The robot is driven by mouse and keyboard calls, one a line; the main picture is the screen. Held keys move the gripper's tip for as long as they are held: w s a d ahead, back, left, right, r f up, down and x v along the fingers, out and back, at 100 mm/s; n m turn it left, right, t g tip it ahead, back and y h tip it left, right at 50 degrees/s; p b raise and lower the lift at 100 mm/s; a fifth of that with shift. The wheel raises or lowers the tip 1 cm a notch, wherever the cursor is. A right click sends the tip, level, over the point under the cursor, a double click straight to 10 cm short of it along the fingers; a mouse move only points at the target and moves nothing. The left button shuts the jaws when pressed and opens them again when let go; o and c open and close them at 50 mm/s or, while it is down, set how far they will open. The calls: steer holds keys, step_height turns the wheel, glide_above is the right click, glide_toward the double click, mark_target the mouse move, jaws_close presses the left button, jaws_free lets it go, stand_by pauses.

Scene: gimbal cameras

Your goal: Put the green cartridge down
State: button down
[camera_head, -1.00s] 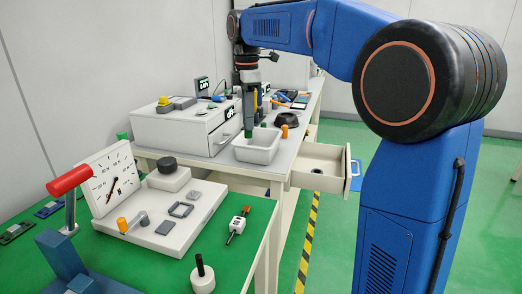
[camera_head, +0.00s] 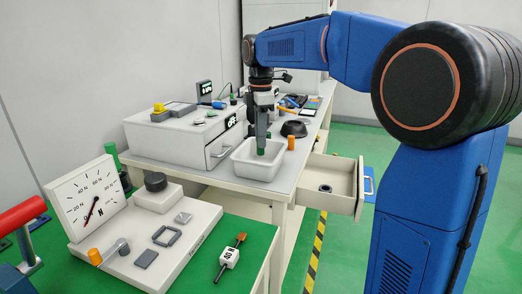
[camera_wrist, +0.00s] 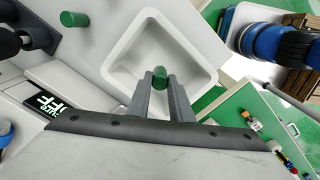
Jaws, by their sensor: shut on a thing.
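The green cartridge (camera_wrist: 160,74) is a small green cylinder between the fingertips of my gripper (camera_wrist: 161,82) in the wrist view. In the head view, the cartridge (camera_head: 261,151) shows at the lower end of my gripper (camera_head: 262,140). The gripper points down and is shut on it. Both are over the white tray (camera_head: 240,170), which has sloped walls and an empty-looking floor. The tray also shows in the wrist view (camera_wrist: 190,60). I cannot tell whether the cartridge touches the tray floor.
An orange cylinder (camera_head: 291,143) and a dark round dish (camera_head: 294,129) stand right of the tray. Another green cylinder (camera_wrist: 74,19) lies outside the tray in the wrist view. A white cabinet (camera_head: 180,137) stands to the left. An open drawer (camera_head: 332,181) juts out at the right.

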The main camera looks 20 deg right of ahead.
mark_target(261, 154)
steer(key=shift+f, duration=2.2)
steer(key=c, duration=1.6)
jaws_free()
steer(key=shift+f, duration=0.1)
step_height(261, 154, up, 12)
steer(key=shift+r, duration=0.15)
steer(key=s+d+f+m+t, duration=0.1)
steer(key=s+d+f+m, duration=0.1)
steer(key=s+f+m, duration=0.4)
steer(key=s+d+f+m+t, duration=0.2)
steer(key=s+f+m, duration=0.3)
steer(key=s+f, duration=0.4)
steer(key=s+d+f+m+t, duration=0.1)
steer(key=s+d+f+m, duration=0.2)
steer(key=s, duration=1.6)
steer(key=shift+d+f+m+t, duration=0.2)
steer(key=shift+f+m, duration=0.7)
steer(key=shift+f, duration=0.45)
steer(key=shift+d+f+m+t, duration=0.2)
steer(key=shift+f+m, duration=0.7)
steer(key=shift+f, duration=0.45)
